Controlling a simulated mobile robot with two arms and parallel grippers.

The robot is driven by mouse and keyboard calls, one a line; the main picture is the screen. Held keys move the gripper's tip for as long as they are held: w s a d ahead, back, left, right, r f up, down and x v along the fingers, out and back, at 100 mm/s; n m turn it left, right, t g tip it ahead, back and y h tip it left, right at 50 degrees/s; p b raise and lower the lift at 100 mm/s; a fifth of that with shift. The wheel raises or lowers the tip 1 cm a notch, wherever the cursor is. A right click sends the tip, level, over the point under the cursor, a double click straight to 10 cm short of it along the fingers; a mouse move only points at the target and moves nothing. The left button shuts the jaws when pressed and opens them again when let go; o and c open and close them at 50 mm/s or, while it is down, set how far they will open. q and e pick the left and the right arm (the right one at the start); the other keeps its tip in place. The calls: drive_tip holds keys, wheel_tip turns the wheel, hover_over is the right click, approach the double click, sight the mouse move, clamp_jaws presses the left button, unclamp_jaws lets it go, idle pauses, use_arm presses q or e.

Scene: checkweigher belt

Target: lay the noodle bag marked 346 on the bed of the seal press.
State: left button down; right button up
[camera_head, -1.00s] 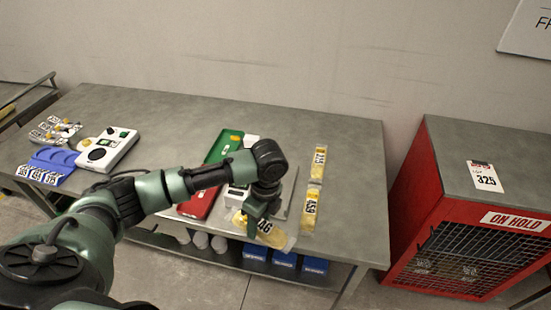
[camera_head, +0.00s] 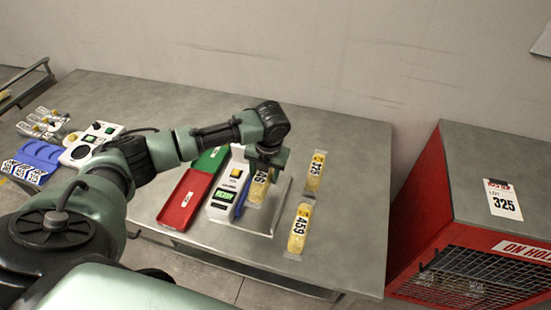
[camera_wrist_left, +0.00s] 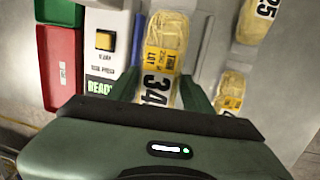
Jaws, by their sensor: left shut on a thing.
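The noodle bag marked 346 (camera_head: 260,189) is a clear bag with yellow noodles; its number is partly covered in both views. My left gripper (camera_head: 266,160) is shut on it. In the left wrist view the bag (camera_wrist_left: 164,45) lies between the two green fingers (camera_wrist_left: 163,92). The seal press (camera_head: 228,186) is a white unit with a yellow button and a lit READY display. Its grey bed (camera_head: 266,224) extends to its right, under the bag. I cannot tell whether the bag touches the bed. My right gripper is not in view.
Bags marked 325 (camera_head: 315,170) and 459 (camera_head: 299,229) lie right of the bed. A red tray (camera_head: 184,201) and a green tray (camera_head: 209,160) are left of the press. A white console (camera_head: 92,142) and blue rack (camera_head: 38,155) stand far left. A red cage (camera_head: 455,225) stands right of the table.

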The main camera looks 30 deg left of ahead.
use_arm(q)
drive_tip(key=shift+w, duration=0.35)
drive_tip(key=shift+s+f, duration=0.1)
drive_tip(key=shift+s, duration=0.05)
drive_tip(key=shift+s+f+b, duration=0.25)
drive_tip(key=shift+s+b, duration=0.4)
drive_tip(key=shift+b, duration=0.15)
drive_tip(key=shift+f+b, duration=0.95)
drive_tip(key=shift+b, duration=0.05)
drive_tip(key=f+b, duration=0.3)
drive_tip(key=shift+w+f, duration=0.2)
drive_tip(key=shift+f, duration=0.95)
drive_tip(key=shift+f+b, duration=0.3)
drive_tip(key=shift+f, duration=0.25)
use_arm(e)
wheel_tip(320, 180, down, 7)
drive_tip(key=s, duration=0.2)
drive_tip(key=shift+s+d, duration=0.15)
